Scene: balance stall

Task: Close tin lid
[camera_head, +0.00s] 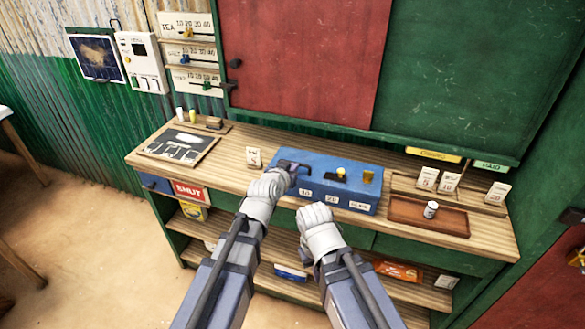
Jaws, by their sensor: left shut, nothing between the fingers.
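The blue tin (352,197) stands on the wooden counter, with several white labels along its front. A small yellow piece, a dark patch and a gold cup-shaped piece (368,176) show at its top. I cannot tell how far its lid is open or shut. My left gripper (292,167) is shut and empty at the tin's left end, over its top edge; whether it touches is unclear. My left wrist hides part of the tin's left front. My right gripper (318,213) is in front of the tin; its fingers are not clear.
A brown tray (402,218) with a small white jar (430,209) stands to the right, below several white cards (450,182). A dark slate (180,145) lies at the left. A small card (253,157) stands left of the tin. Shelves with packets are below.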

